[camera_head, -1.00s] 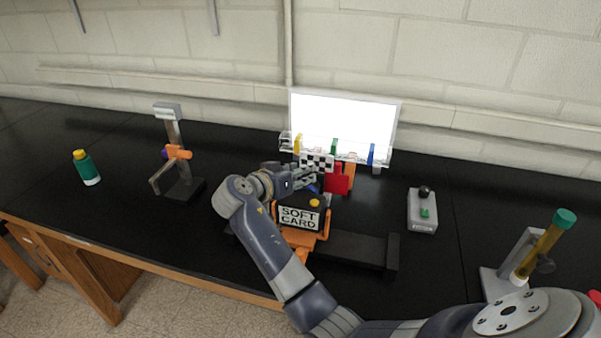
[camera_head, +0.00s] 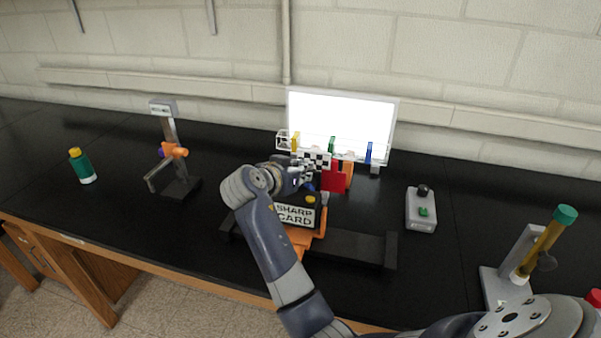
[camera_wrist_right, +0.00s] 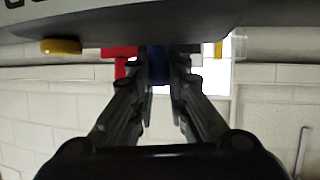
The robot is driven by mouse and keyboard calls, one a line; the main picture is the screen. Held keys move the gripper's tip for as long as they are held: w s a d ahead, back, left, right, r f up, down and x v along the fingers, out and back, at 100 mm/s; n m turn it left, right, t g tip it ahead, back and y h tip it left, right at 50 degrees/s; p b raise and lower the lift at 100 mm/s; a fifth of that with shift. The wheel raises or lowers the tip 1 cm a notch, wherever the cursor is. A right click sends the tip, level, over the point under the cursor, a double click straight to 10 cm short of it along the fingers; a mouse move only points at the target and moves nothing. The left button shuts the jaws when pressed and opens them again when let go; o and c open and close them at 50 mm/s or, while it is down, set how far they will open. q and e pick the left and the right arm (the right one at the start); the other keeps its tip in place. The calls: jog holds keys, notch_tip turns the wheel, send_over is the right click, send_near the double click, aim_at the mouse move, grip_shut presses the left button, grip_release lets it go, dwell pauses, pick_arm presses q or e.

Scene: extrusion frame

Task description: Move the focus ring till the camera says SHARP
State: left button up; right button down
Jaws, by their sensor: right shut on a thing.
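The camera (camera_head: 318,200) is a dark body on an orange mount, with a yellow button on top. Its white display (camera_head: 295,215) reads "SHARP CARD". My right gripper (camera_head: 308,180) reaches in behind the display, on the lens side. In the right wrist view, my right gripper (camera_wrist_right: 160,58) is shut on the dark blue focus ring (camera_wrist_right: 158,68), with one finger on each side. In the head view the ring is mostly hidden by the gripper and camera. A checkered card (camera_head: 317,160) and a red card (camera_head: 334,181) stand beyond the lens. My left gripper is not in view.
A bright white panel (camera_head: 342,120) stands behind a clear rack with coloured clips. A grey button box (camera_head: 421,210) is on the right. A dark stand with an orange clamp (camera_head: 174,151) and a green bottle (camera_head: 82,166) are on the left. A black rail (camera_head: 355,247) lies in front.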

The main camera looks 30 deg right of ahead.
jog(key=c, duration=1.7)
grip_release()
jog(key=shift+o, duration=0.8)
jog(key=shift+d, duration=0.15)
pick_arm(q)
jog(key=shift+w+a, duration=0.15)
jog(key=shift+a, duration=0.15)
pick_arm(e)
jog(key=shift+r, duration=0.2)
notch_tip(320, 180, up, 10)
jog(key=shift+f, duration=0.25)
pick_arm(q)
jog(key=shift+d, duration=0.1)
